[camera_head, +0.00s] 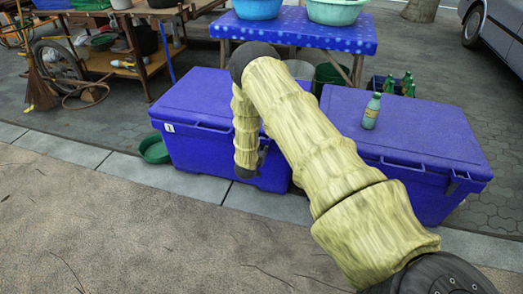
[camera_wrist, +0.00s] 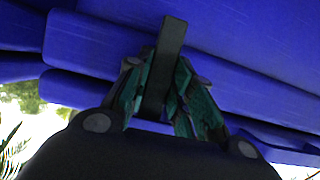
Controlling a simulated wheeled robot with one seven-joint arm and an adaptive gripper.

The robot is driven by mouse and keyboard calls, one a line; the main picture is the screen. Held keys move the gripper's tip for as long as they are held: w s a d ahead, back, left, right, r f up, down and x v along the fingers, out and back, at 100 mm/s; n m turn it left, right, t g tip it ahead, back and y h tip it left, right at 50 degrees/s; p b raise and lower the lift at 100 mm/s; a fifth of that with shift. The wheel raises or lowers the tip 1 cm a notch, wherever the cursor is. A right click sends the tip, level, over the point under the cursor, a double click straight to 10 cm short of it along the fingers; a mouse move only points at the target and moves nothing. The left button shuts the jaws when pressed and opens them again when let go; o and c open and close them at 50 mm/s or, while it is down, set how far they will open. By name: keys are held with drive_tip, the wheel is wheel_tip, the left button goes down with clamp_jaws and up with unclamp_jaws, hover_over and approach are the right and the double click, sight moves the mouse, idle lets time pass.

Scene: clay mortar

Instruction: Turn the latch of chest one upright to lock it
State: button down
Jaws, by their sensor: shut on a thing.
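Chest one (camera_head: 190,147) is the blue lidded chest on the left, with a small white label marked 1 at its front left. My gripper (camera_head: 250,172) is low at the front right of this chest, mostly hidden by my own arm in the head view. In the wrist view my gripper (camera_wrist: 160,80) has its green-padded fingers closed on both sides of a dark bar, the latch (camera_wrist: 170,45). The latch looks slightly tilted in that view, against the blue chest body. Its true angle to the chest cannot be told.
A second blue chest (camera_head: 440,135) stands on the right, with a small bottle (camera_head: 371,111) on its lid. A blue table (camera_head: 290,28) with basins is behind. A green bowl (camera_head: 154,150) is on the ground at left. The pavement in front is clear.

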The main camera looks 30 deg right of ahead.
drive_tip(key=c, duration=1.2)
unclamp_jaws()
drive_tip(key=shift+c, duration=0.2)
drive_tip(key=shift+a, duration=0.1)
drive_tip(key=v, duration=1.1)
drive_tip(key=shift+s+a+r, duration=0.2)
drive_tip(key=shift+s, duration=0.1)
